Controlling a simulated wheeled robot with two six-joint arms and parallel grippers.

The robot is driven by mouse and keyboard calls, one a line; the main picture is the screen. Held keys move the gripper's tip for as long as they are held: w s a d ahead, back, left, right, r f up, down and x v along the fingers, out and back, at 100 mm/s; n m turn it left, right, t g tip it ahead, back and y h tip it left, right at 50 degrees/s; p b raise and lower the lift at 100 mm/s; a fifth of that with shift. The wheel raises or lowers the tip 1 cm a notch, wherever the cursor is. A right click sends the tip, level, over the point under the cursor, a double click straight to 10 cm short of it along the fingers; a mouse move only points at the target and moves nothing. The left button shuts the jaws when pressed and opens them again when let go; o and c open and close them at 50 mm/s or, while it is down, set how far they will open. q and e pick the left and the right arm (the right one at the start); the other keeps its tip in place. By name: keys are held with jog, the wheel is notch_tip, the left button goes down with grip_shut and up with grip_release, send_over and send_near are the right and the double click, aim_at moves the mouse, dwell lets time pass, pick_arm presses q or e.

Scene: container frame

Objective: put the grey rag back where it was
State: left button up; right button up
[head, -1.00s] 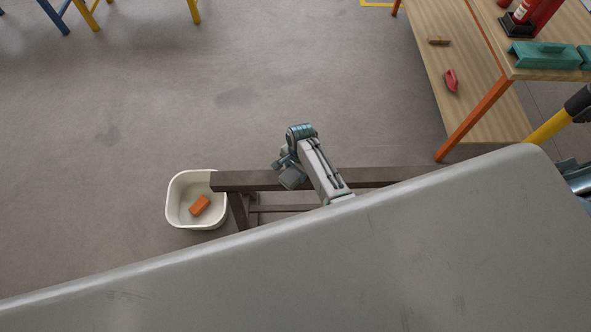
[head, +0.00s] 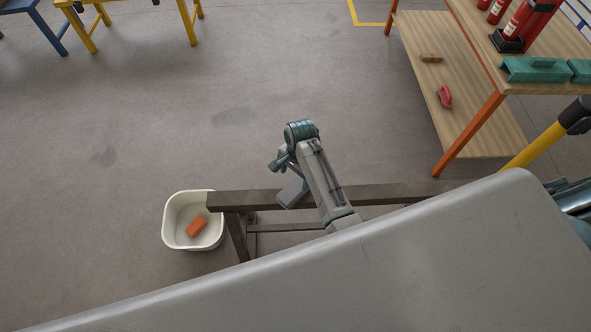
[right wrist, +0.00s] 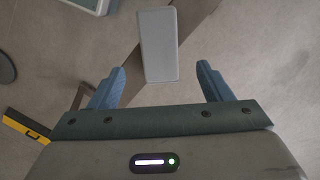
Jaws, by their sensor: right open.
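A flat pale grey rectangular piece, which looks like the grey rag (right wrist: 159,45), lies across a brown beam (head: 390,193) in the right wrist view. In the head view the grey rag (head: 292,193) shows at the beam, just below my right gripper (head: 283,167). In the right wrist view my right gripper (right wrist: 161,70) is open, with its blue fingers apart on either side of the near end of the rag. I cannot tell whether they touch it. My left gripper is not in view.
A white bin (head: 170,225) holding an orange block (head: 197,226) stands at the beam's left end. A wooden workbench (head: 478,105) is at upper right. A large pale grey surface (head: 400,260) fills the foreground. Open floor lies beyond the beam.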

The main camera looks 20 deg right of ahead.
jog(key=shift+w+d+r, duration=0.1)
jog(key=shift+d+r, duration=0.1)
jog(key=shift+r, duration=1.35)
